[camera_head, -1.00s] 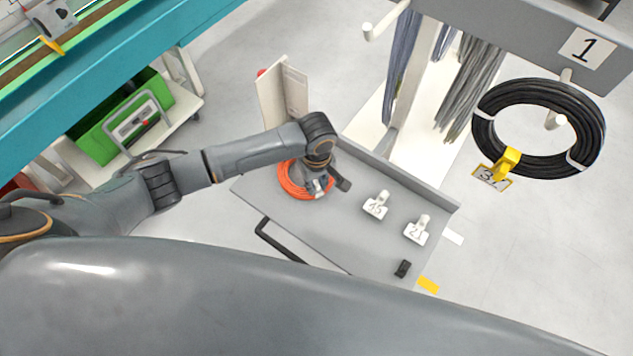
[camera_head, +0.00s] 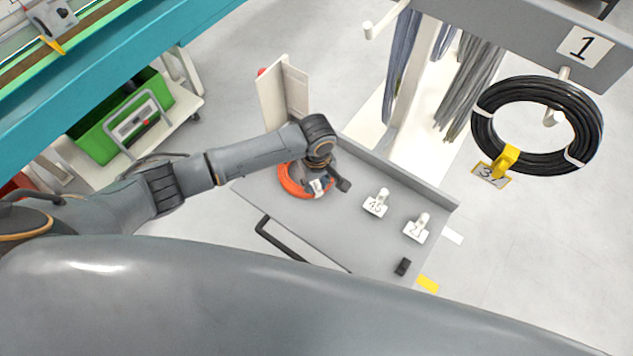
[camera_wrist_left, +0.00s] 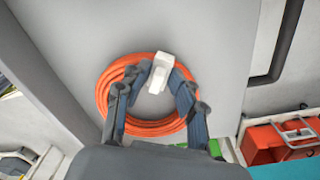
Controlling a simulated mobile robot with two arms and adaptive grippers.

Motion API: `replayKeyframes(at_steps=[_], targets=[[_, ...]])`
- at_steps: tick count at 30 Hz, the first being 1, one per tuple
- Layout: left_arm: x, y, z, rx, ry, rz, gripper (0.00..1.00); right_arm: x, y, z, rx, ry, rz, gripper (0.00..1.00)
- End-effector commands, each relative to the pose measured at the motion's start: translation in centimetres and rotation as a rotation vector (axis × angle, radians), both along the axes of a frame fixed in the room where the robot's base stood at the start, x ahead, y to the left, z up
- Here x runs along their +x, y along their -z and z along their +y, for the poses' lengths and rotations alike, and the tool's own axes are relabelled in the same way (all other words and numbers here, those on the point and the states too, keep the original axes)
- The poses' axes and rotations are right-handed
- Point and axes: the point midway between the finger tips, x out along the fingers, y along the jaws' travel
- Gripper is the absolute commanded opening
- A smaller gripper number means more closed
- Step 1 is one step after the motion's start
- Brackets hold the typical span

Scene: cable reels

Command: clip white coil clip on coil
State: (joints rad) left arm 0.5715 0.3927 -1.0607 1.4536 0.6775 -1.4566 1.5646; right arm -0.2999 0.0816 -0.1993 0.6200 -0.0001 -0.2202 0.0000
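An orange coil (camera_head: 291,185) lies flat on the left part of the grey tray table (camera_head: 345,235). My left gripper (camera_head: 320,186) is over the coil's right side and hides part of it. In the left wrist view the coil (camera_wrist_left: 104,92) forms a ring behind the fingers. The white coil clip (camera_wrist_left: 161,70) is between the two fingertips of my left gripper (camera_wrist_left: 160,73), which look closed on it. The clip appears at the ring's upper edge; I cannot tell whether it touches the coil. My right gripper is not in view.
White clips marked 45 (camera_head: 376,204) and 21 (camera_head: 417,229) stand on the tray, with a small black piece (camera_head: 403,267) near its front. A black coil (camera_head: 484,130) with a yellow clip (camera_head: 507,157) hangs at right. A white upright panel (camera_head: 271,102) stands behind the tray.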

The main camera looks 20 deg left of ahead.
Motion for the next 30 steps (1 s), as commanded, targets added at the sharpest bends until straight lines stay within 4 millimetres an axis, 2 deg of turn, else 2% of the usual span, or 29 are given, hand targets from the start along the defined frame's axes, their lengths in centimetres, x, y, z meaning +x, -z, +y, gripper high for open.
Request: replayKeyframes(at_steps=[1,17,21,30], targets=[[-0.76,0.73,-0.02,0.003,0.003,0.018,0.46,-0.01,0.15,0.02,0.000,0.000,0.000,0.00],[-0.53,0.40,0.02,0.003,0.002,0.013,0.46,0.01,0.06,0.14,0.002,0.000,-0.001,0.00],[-0.48,0.35,0.03,0.002,0.001,0.011,0.69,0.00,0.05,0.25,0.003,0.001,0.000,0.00],[-0.35,0.22,0.02,0.002,0.001,0.009,0.69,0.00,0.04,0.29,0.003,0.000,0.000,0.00]])
